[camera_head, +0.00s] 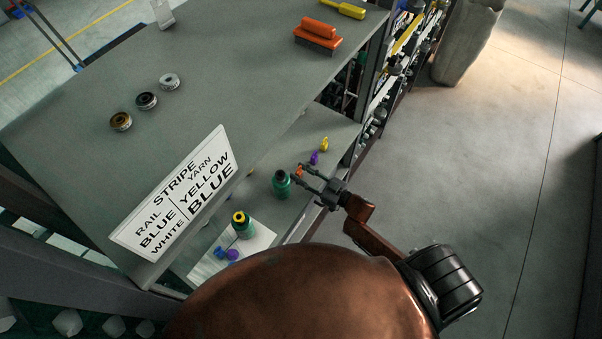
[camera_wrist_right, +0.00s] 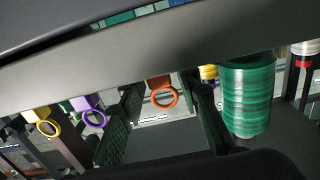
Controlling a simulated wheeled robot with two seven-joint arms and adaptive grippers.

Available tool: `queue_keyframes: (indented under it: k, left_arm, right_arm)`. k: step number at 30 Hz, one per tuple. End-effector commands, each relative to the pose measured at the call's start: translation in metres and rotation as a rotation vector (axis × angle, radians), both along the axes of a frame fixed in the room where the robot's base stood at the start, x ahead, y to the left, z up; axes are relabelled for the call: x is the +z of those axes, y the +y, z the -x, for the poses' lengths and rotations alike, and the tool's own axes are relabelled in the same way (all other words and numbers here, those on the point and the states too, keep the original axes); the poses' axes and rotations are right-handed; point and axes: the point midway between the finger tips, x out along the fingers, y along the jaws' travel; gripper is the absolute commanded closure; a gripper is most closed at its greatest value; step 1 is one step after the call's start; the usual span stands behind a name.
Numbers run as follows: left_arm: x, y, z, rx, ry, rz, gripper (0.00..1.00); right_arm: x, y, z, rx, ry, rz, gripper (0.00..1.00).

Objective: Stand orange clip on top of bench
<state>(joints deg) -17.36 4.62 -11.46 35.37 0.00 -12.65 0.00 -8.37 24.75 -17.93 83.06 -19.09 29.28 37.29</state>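The orange clip (camera_head: 299,171) is on the lower shelf under the bench top, at the tips of my right gripper (camera_head: 303,179). In the right wrist view the orange clip (camera_wrist_right: 163,92) shows a ring and a block-like body, lying between the two fingers (camera_wrist_right: 165,112) with gaps on both sides. The right gripper is open and reaches in from the right. The bench top (camera_head: 230,85) is a wide grey surface above the shelf. My left gripper is in neither view.
A green spool (camera_head: 281,184) stands close beside the right gripper. Purple (camera_head: 314,157) and yellow (camera_head: 324,144) clips are on its other side. The bench top's edge overhangs the shelf. A sign (camera_head: 178,195), small spools (camera_head: 147,100) and an orange brush (camera_head: 318,35) are on top, with free room between.

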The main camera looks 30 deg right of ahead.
Motion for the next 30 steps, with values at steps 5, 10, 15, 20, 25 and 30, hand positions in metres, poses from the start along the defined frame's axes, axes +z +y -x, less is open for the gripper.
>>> queue_keyframes:
  k: [5, 10, 15, 20, 25, 30]
  left_arm:
    - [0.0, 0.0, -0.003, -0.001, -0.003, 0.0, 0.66]
    - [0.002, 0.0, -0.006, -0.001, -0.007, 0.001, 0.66]
    - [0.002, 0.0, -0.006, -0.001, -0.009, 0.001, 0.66]
    - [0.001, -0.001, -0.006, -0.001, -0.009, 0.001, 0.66]
    - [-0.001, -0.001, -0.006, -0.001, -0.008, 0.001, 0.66]
    - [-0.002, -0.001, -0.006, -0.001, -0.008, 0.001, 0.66]
  right_arm:
    - [0.0, 0.0, 0.0, 0.0, 0.0, 0.0, 0.65]
    - [0.002, 0.0, 0.0, 0.0, 0.0, 0.0, 0.65]
    - [0.002, -0.009, 0.015, -0.001, 0.003, 0.001, 0.65]
    - [0.001, -0.027, 0.044, -0.001, 0.003, 0.002, 0.65]
    - [0.002, -0.044, 0.074, -0.001, 0.003, 0.001, 0.65]
    - [0.002, -0.056, 0.095, -0.001, 0.001, 0.002, 0.65]
